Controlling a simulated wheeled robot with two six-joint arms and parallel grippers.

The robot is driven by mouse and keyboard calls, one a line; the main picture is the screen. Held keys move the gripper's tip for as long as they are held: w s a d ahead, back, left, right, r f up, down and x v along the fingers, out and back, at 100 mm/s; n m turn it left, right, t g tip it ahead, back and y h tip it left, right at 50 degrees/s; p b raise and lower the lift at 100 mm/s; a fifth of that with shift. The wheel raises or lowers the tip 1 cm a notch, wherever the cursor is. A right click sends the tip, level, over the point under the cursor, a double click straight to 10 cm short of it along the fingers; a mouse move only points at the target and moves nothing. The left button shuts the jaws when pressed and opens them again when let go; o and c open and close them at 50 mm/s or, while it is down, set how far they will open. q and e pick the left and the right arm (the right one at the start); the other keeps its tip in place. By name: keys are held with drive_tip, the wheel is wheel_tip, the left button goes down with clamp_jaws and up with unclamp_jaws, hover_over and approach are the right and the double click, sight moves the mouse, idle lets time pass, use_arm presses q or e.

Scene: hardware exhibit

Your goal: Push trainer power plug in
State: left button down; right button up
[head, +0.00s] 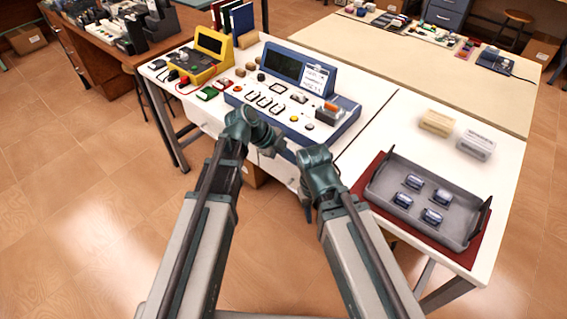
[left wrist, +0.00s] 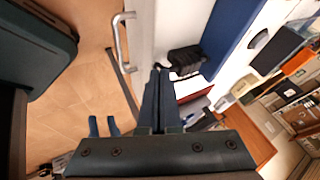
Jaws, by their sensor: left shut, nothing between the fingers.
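The trainer is a blue console (head: 345,113) with a dark screen and a pale panel of buttons and knobs, on the white table. My left gripper (head: 277,150) is in front of its lower front edge. In the left wrist view its fingers (left wrist: 158,90) are shut together, with nothing between them. A black block (left wrist: 185,58) with a short cord-like part lies just beyond the fingertips, near the trainer's blue side; it may be the power plug, but I cannot tell whether it touches them. My right gripper (head: 307,212) hangs low by the table's front edge; its jaws are unclear.
A yellow meter (head: 206,55) with leads stands left of the trainer. At right, a grey tray (head: 455,240) with several small bluish parts sits on a red mat (head: 374,168). Two pale blocks (head: 437,122) lie behind it. A drawer handle (left wrist: 122,40) juts from the table front.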

use_arm(q)
drive_tip(key=shift+w+d, duration=0.35)
drive_tip(key=shift+w, duration=0.15)
drive_tip(key=shift+w+d, duration=0.45)
drive_tip(key=shift+w, duration=0.2)
drive_tip(key=shift+w+d, duration=0.4)
drive_tip(key=shift+w, duration=0.2)
drive_tip(key=shift+s, duration=0.1)
use_arm(e)
drive_tip(key=shift+a, duration=0.1)
